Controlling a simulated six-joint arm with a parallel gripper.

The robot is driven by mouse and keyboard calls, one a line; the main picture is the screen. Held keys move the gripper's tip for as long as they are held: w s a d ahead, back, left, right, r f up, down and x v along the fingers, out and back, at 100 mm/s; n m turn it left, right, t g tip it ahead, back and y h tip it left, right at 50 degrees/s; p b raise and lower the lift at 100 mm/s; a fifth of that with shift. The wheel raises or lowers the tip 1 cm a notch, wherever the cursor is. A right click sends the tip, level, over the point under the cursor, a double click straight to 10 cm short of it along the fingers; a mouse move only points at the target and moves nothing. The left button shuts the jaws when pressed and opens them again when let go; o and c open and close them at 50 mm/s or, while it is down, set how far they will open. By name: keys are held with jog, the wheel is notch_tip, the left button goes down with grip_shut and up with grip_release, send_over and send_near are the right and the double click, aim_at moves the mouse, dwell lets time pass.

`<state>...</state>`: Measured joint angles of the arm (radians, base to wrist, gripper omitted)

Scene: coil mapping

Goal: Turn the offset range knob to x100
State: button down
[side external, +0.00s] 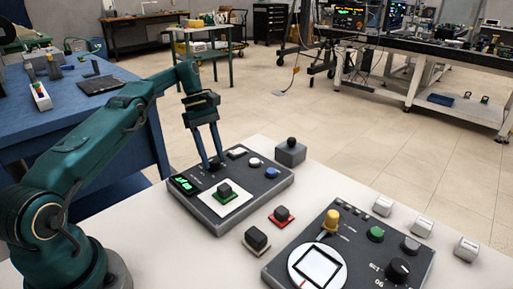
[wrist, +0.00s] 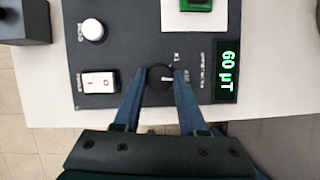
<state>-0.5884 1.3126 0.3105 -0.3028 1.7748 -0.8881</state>
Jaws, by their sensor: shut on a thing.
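The offset range knob (wrist: 158,72) is a small round black knob on the dark panel of the left device (side external: 237,202). Its light pointer mark faces right in the wrist view. Small white scale labels stand beside it, too blurred to read surely. My gripper (side external: 213,164) reaches down to the panel near the display; in the wrist view its two blue fingers (wrist: 160,80) are shut on the knob, one on each side. The green display (wrist: 227,71) reads 60 µT. In the side view the fingers largely hide the knob.
Beside the knob are a white rocker switch (wrist: 100,81) and a white round button (wrist: 93,30). A black block on a green base (side external: 225,190) sits on the panel's white square. A second device (side external: 350,250) with a yellow knob stands to the right.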

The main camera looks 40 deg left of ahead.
dwell(0.6)
jog(key=shift+c, duration=2.3)
grip_release()
jog(key=shift+r+n, duration=0.1)
jog(key=shift+n, duration=0.2)
jog(key=shift+n+t, duration=0.4)
jog(key=shift+n, duration=0.3)
